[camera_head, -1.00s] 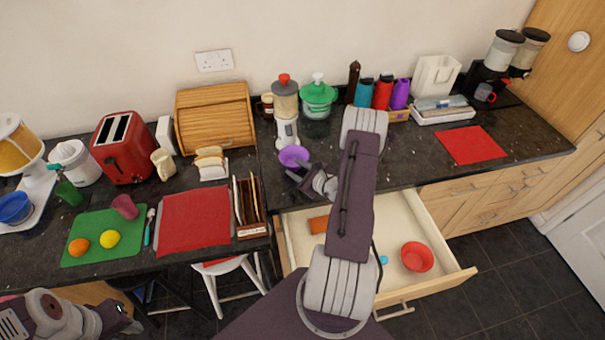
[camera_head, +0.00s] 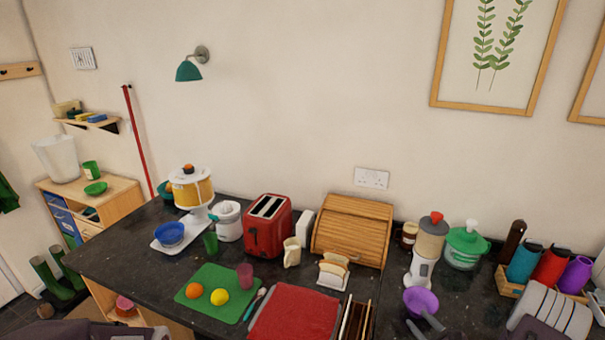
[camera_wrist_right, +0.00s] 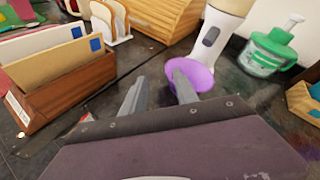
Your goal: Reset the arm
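My right gripper (camera_head: 425,327) is low in the head view, over the dark counter just in front of a purple bowl (camera_head: 421,301). In the right wrist view its two grey fingers (camera_wrist_right: 160,92) are spread apart with nothing held between them. The purple bowl (camera_wrist_right: 190,75) appears just beyond the right finger, which overlaps it in the picture; I cannot tell if they touch. Part of my right arm (camera_head: 550,312) shows at the lower right. Parts of my left arm show at the bottom left; the left gripper is not in view.
A white blender (camera_head: 424,255) and green-lidded pot (camera_head: 464,247) stand behind the bowl. A wooden letter rack (camera_wrist_right: 60,85) is left of the gripper. The bread bin (camera_head: 353,229), toasted bread rack (camera_head: 333,272), red toaster (camera_head: 268,228) and green board (camera_head: 220,291) fill the counter leftward.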

